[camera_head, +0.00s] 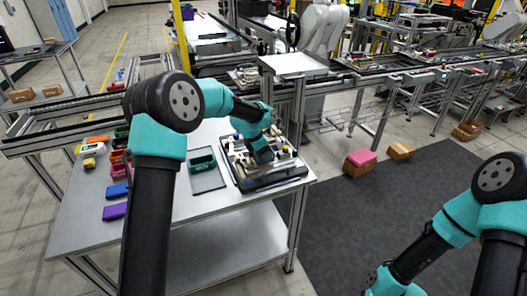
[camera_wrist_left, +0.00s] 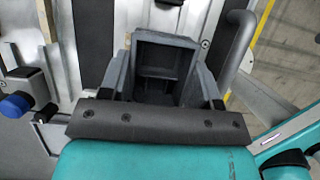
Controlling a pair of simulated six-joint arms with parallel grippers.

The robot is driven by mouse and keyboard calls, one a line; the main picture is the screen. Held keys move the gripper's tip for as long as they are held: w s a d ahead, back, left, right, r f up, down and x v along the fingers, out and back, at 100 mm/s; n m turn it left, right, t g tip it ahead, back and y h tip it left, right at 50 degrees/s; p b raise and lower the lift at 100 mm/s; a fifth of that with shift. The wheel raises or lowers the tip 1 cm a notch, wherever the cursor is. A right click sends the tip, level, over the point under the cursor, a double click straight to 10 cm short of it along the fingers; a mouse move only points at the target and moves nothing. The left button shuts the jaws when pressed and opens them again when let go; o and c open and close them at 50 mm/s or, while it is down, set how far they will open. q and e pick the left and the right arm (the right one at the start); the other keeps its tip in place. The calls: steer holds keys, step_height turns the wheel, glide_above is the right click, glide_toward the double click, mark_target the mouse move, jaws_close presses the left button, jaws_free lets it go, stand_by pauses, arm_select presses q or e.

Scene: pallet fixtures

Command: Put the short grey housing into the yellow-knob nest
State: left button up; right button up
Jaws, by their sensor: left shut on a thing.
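The short grey housing (camera_wrist_left: 162,62) is a dark grey open box with an inner ledge, seen in the left wrist view. My left gripper (camera_wrist_left: 165,88) is shut on it, with one finger on each side. In the head view my left gripper (camera_head: 263,156) reaches down over the pallet fixture (camera_head: 277,178), and the arm largely hides the housing there. A small yellow knob (camera_head: 286,149) shows on the fixture to the right of the gripper. I cannot tell whether the housing touches a nest. My right arm shows at lower right, its gripper outside the picture.
A blue knob (camera_wrist_left: 15,105) stands left of the gripper in the left wrist view. A dark green bin (camera_head: 202,163) sits on a grey mat (camera_head: 209,183) beside the fixture. Several coloured bins, including a purple one (camera_head: 115,211), line the table's left side. The table front (camera_head: 215,218) is clear.

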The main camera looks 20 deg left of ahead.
arm_select(q)
steer(key=shift+f, duration=0.85)
steer(key=o, duration=1)
steer(key=shift+o, duration=0.2)
steer(key=shift+r, duration=0.1)
steer(key=v, duration=1.7)
steer(key=shift+r, duration=0.15)
